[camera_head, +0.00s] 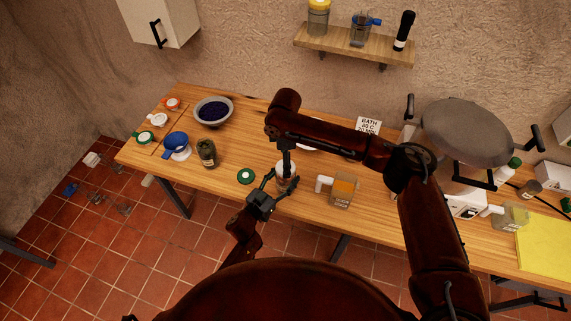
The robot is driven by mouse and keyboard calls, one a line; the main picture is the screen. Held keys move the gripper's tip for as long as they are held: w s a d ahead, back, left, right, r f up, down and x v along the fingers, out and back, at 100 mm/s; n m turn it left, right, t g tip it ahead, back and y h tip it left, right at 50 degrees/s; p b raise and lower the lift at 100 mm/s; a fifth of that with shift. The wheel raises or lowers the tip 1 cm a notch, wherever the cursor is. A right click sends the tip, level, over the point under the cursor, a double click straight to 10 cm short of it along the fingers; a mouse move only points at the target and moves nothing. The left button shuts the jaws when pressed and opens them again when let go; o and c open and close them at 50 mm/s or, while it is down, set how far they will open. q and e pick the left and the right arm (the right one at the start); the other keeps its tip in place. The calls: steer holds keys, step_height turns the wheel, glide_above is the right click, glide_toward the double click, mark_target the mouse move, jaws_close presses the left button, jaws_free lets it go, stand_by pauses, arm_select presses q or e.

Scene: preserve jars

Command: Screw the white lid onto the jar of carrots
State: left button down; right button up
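A small pale jar (284,185) stands upright near the table's front edge. Its contents are too small and too covered to make out, so I cannot tell if they are carrots. My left gripper (281,181) reaches in from the front, with its fingers on both sides of this jar. My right gripper (286,163) points down right over the jar's top. Its fingertips and any lid in them are too small to tell. A white lid (159,120) lies at the table's left end, apart from both grippers.
Orange (172,103) and green (145,137) lids lie at left, another green lid (246,176) near the jar. A dark green jar (207,153), blue funnel (176,140) and bowl (213,109) stand left.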

step_height(320, 180, up, 9)
stand_by(0.3)
arm_select(q)
steer(key=c, duration=0.7)
jaws_free()
steer(key=v, duration=1.2)
